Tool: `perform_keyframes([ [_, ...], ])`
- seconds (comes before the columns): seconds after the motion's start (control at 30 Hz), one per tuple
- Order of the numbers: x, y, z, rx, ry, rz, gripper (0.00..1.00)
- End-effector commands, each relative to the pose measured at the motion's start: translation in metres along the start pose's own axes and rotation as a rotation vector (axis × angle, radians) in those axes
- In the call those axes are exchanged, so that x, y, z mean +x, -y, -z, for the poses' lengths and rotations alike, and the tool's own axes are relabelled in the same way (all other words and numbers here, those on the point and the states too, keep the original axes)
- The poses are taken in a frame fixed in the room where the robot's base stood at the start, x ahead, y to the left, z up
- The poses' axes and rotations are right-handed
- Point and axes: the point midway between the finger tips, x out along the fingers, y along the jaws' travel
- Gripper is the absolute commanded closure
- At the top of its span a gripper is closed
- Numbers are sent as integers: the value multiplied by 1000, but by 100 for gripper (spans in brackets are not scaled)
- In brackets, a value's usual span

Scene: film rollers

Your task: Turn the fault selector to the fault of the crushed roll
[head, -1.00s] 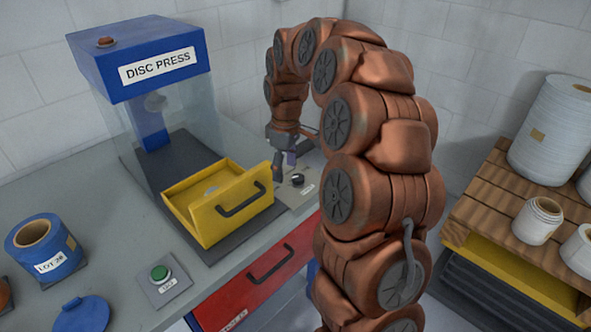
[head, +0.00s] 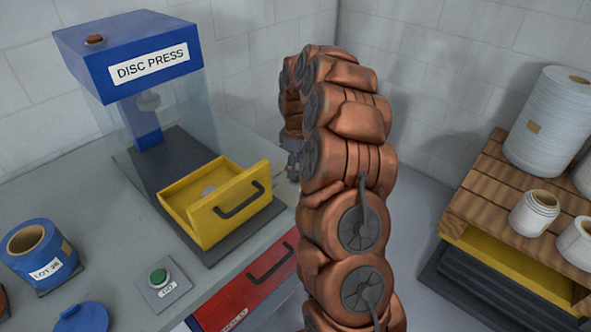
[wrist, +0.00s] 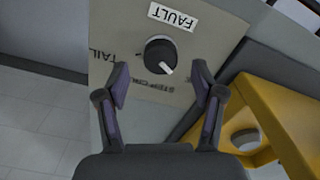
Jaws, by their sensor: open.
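The fault selector (wrist: 160,55) is a round black knob on a beige plate with a white FAULT label (wrist: 173,17) in the wrist view. Its white pointer slants down and right. Printed words stand upside down around it: TAIL at the left and others below, partly unreadable. My gripper (wrist: 160,86) is open, its two purple-padded fingers apart, with the knob between and just beyond the tips; contact is not visible. In the head view my arm hides the selector and most of the gripper. A blue LOT 26 roll (head: 42,262) stands at the left; I cannot tell whether it is crushed.
The disc press (head: 125,50) stands at the back left with its yellow drawer (head: 215,222) pulled out beside the selector; the drawer also shows in the wrist view (wrist: 262,95). A green button (head: 158,277) is at the front. White rolls (head: 548,122) stand on a pallet at right.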

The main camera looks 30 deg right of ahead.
Motion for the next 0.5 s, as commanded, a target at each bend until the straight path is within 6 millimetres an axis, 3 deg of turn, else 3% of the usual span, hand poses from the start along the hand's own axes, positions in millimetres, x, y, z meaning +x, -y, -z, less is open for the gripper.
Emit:
perform_keyframes([
  [0.2,23,1,0,-2,1,1,32],
  [0.5,27,2,2,-3,1,1,34],
])
